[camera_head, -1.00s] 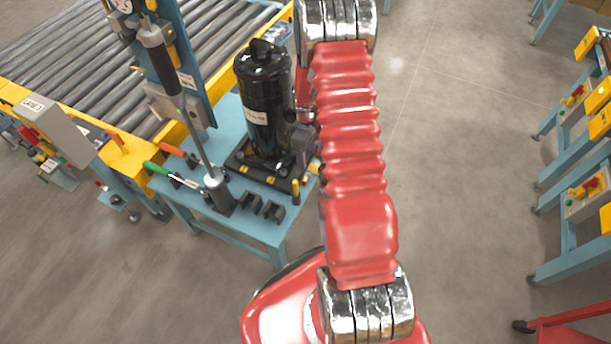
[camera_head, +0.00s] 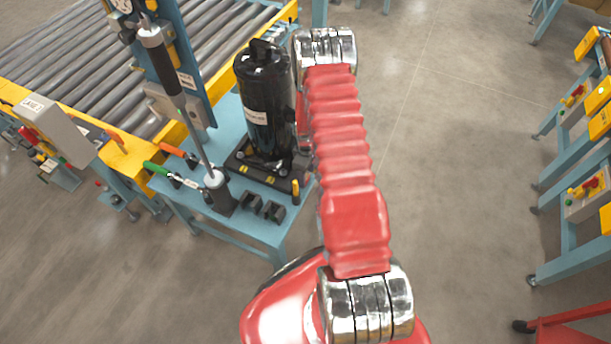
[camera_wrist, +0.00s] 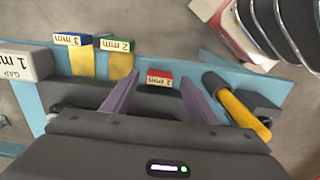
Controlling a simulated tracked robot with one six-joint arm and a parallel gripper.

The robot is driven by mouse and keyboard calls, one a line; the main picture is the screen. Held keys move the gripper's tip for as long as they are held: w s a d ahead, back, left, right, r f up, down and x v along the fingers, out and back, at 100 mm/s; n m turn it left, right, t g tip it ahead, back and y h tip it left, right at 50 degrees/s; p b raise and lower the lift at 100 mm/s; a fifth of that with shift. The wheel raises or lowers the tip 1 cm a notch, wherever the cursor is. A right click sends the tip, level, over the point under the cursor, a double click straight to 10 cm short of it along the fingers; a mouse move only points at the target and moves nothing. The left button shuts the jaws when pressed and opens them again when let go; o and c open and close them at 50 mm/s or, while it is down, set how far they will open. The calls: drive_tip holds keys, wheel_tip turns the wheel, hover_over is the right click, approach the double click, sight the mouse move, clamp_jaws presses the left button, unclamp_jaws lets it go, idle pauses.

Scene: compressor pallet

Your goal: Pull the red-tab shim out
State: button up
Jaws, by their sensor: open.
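The red-tab shim (camera_wrist: 159,78) shows in the wrist view as a small red block with a white "1 mm" label face. My gripper (camera_wrist: 159,84) is open, with one purple-grey finger on each side of the red tab and visible gaps between. I cannot tell how far the fingertips are from it in depth. The rest of the shim is hidden. In the head view my gripper and the shim are hidden behind the arm and the black compressor (camera_head: 265,110).
A green-tab shim (camera_wrist: 116,46) and a blue-tab shim (camera_wrist: 72,40) stand left of the red one. A grey "GAP 1 mm" block (camera_wrist: 22,62) is farther left. A yellow-and-black pin (camera_wrist: 240,108) stands close to the right finger. The compressor sits on a blue table (camera_head: 230,128).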

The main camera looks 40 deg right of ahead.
drive_tip(key=shift+f, duration=0.4)
clamp_jaws()
idle(0.5)
